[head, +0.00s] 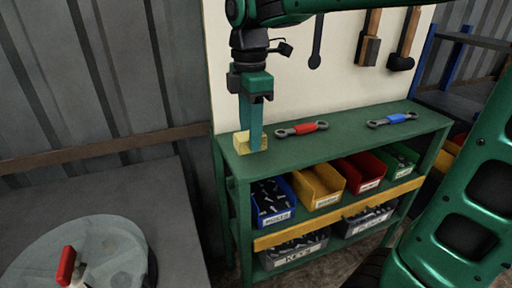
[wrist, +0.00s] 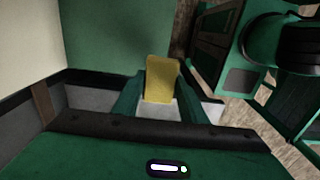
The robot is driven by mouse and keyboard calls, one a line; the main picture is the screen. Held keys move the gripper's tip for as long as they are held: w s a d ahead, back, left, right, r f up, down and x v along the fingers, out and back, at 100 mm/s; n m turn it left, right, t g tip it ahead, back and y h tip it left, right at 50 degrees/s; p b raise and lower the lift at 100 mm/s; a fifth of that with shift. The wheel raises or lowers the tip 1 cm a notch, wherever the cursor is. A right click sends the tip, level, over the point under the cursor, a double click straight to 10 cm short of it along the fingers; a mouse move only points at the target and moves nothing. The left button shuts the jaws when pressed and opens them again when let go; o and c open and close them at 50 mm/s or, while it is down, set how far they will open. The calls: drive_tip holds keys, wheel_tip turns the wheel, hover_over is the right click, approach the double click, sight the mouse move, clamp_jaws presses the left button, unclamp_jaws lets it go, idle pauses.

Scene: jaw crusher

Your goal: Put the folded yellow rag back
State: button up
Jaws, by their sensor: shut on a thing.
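The folded yellow rag (head: 242,145) is at the left end of the green bench top (head: 345,125) in the head view. My gripper (head: 257,140) points down and is shut on it, with one finger covering part of the rag. In the wrist view the rag (wrist: 162,78) stands out between the two fingertips of my gripper (wrist: 160,95). I cannot tell whether the rag rests on the bench top or hangs just above it.
Below are blue (head: 272,201), yellow (head: 318,186), red (head: 362,173) and green (head: 399,160) bins. Tools hang on the pale board (head: 335,85) behind.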

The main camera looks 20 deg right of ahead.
drive_tip(key=w+d+f, duration=0.3)
drive_tip(key=w+d, duration=0.1)
drive_tip(key=shift+w+f, duration=0.3)
drive_tip(key=shift+f, duration=2.1)
drive_tip(key=shift+f, duration=0.1)
drive_tip(key=o, duration=1)
